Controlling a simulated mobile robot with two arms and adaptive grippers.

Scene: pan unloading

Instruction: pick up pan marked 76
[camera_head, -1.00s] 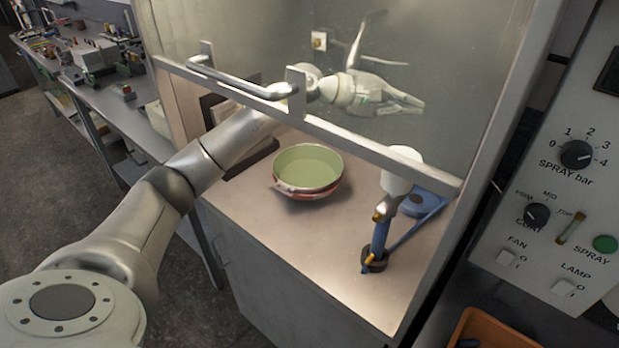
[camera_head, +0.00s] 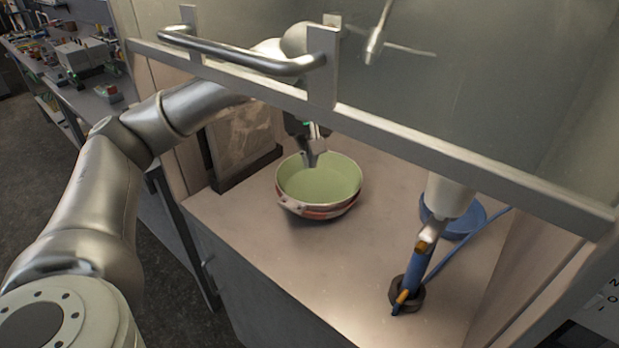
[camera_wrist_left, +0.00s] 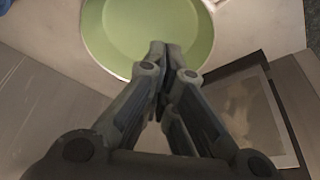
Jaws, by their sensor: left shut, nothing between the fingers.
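A round pan (camera_head: 330,185) with a pale green inside and a reddish outer wall stands upright on the cabinet's work surface; no number can be read on it. It also shows in the left wrist view (camera_wrist_left: 125,30). My left arm reaches in under the raised glass sash. My left gripper (camera_head: 310,163) points down at the pan's far-left rim in the head view. In the left wrist view its shut, empty fingertips (camera_wrist_left: 164,46) appear over the pan's rim; whether they touch it I cannot tell. My right gripper is not in view.
The sash's lower bar (camera_head: 460,158) and handle (camera_head: 245,55) hang above the pan. A blue spray gun (camera_head: 415,270) with a hose stands to the right. A framed panel (camera_head: 240,150) leans at the left. Bare surface (camera_head: 320,260) lies in front of the pan.

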